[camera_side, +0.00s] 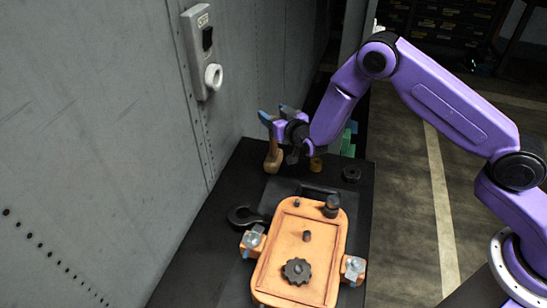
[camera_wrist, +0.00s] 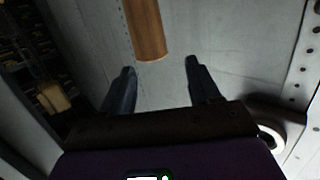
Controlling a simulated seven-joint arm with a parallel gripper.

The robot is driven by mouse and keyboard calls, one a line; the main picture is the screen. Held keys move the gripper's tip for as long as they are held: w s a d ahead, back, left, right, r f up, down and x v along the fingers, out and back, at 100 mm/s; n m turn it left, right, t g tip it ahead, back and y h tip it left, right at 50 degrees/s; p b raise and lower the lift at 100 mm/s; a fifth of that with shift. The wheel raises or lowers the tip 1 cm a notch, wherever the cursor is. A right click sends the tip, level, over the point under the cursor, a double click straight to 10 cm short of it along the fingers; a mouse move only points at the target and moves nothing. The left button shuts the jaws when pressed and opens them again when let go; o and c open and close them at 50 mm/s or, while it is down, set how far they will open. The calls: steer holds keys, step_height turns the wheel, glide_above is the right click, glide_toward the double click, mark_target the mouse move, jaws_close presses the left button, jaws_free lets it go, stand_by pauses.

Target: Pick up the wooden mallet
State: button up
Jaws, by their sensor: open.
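The wooden mallet (camera_side: 272,156) shows in the side view as a brown upright shape at the back of the black bench, close to the wall. Its upper part is close under my gripper (camera_side: 275,114), which partly covers it. In the wrist view a round brown wooden piece of the mallet (camera_wrist: 147,28) comes in from the top edge. Its end lies ahead of the gap between my two dark fingers (camera_wrist: 160,66), nearer the left one. The fingers are apart with nothing between them. The rest of the mallet is out of the wrist view.
An orange tray-like plate (camera_side: 264,272) with dark knobs and side clamps fills the bench front. A black hook-shaped part (camera_side: 243,216) lies to its left. A grey switch box (camera_side: 205,48) with a white ring is on the riveted wall.

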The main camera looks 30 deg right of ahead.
mark_target(275, 146)
steer(key=shift+d+f, duration=0.2)
steer(key=shift+f, duration=0.25)
step_height(275, 146, down, 6)
steer(key=shift+f, duration=0.15)
steer(key=shift+w+f, duration=0.1)
steer(key=shift+w, duration=0.85)
steer(key=shift+w+f, duration=0.1)
steer(key=shift+w, duration=0.5)
jaws_close()
